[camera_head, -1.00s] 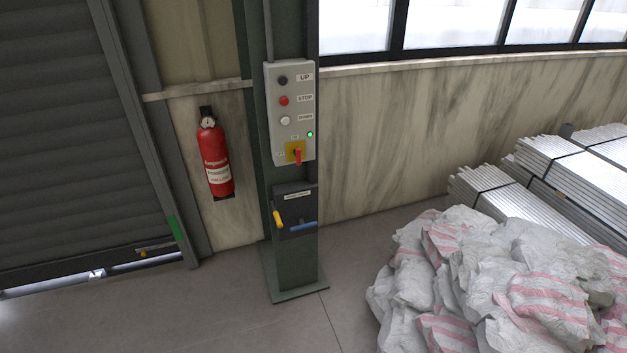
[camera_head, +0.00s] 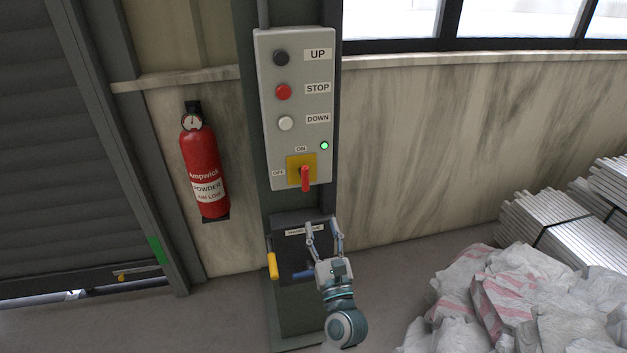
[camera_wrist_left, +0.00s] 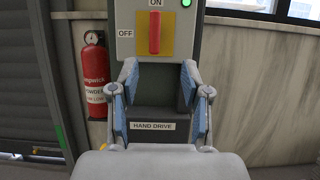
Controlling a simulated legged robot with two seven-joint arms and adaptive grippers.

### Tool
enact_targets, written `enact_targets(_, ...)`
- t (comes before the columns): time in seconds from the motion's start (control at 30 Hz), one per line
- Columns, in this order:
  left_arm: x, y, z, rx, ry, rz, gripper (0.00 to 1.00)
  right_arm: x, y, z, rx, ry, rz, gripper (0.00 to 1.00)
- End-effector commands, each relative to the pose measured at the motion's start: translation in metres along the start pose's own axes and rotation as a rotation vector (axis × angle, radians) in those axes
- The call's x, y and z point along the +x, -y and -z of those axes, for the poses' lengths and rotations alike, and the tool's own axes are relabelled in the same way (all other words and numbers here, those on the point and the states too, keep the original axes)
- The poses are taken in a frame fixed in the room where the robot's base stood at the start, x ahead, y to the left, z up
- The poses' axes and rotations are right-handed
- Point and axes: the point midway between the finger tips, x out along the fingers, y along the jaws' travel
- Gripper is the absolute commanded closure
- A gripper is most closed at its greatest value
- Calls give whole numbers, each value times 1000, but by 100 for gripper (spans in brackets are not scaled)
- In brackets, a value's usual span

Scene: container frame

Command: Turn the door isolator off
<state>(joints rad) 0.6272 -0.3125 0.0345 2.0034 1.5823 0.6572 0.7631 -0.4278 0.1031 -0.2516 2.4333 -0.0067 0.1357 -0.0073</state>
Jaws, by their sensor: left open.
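The door isolator is a red rotary handle (camera_head: 305,178) on a yellow plate (camera_head: 293,164), low on the grey control panel (camera_head: 265,110). The handle stands upright, by the ON label, with OFF to its left. A green lamp (camera_head: 324,146) is lit above right of it. My left gripper (camera_head: 323,226) is open and empty, below the isolator and in front of the hand drive box. In the left wrist view the red handle (camera_wrist_left: 154,33) shows beyond and above the open fingers (camera_wrist_left: 157,88). My right gripper is not in view.
Black UP (camera_head: 281,58), red STOP (camera_head: 283,92) and white DOWN (camera_head: 286,123) buttons sit above the isolator. A yellow lever (camera_head: 272,265) juts from the hand drive box. A fire extinguisher (camera_head: 204,165) hangs left. White sacks (camera_head: 540,295) lie at right.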

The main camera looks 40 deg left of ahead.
Motion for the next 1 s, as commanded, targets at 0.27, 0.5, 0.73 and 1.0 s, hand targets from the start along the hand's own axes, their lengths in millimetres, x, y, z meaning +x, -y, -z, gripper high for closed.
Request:
enact_targets(0.27,67,1,-2,8,5,-2,53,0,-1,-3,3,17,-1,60)
enact_targets(0.5,114,7,-5,15,10,3,53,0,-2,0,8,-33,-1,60)
enact_targets(0.73,143,2,0,11,3,2,53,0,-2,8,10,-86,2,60)
enact_targets(1.0,149,0,0,10,2,0,53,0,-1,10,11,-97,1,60)
